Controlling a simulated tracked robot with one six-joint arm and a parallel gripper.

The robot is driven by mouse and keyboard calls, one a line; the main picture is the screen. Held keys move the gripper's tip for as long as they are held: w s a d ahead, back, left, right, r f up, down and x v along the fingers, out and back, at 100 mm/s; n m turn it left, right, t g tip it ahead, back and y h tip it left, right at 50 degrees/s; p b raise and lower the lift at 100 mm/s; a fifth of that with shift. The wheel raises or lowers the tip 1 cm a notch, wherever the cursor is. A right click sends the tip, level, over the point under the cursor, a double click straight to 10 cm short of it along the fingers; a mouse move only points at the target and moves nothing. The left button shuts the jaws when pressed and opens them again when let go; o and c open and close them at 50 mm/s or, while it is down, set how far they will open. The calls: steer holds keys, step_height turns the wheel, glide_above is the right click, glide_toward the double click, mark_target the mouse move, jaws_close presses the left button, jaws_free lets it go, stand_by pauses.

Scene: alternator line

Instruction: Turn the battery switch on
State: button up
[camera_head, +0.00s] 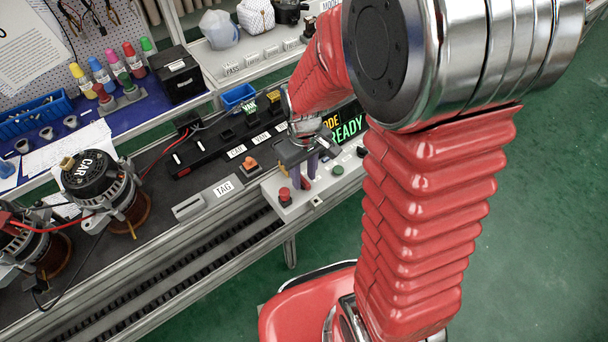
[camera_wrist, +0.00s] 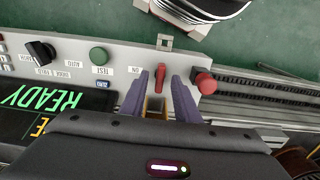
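The red switch handle (camera_wrist: 161,70) sits on the pale control panel (camera_wrist: 222,108), beside a label reading ON. It is likely the battery switch. In the wrist view, my gripper (camera_wrist: 161,77) is open, with one purple finger on each side of the handle. I cannot tell whether either finger touches it. In the head view, my gripper (camera_head: 304,172) is low over the same panel (camera_head: 292,212), and the handle is mostly hidden behind the fingers.
A red mushroom button (camera_wrist: 204,83) stands close beside one finger. A green TEST button (camera_wrist: 98,56) and a black selector knob (camera_wrist: 40,52) lie on the other side. A display (camera_head: 347,127) reads READY. Alternators (camera_head: 105,190) stand on the line at the left.

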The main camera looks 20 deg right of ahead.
steer(key=shift+f, duration=0.25)
steer(key=shift+c, duration=0.4)
jaws_close()
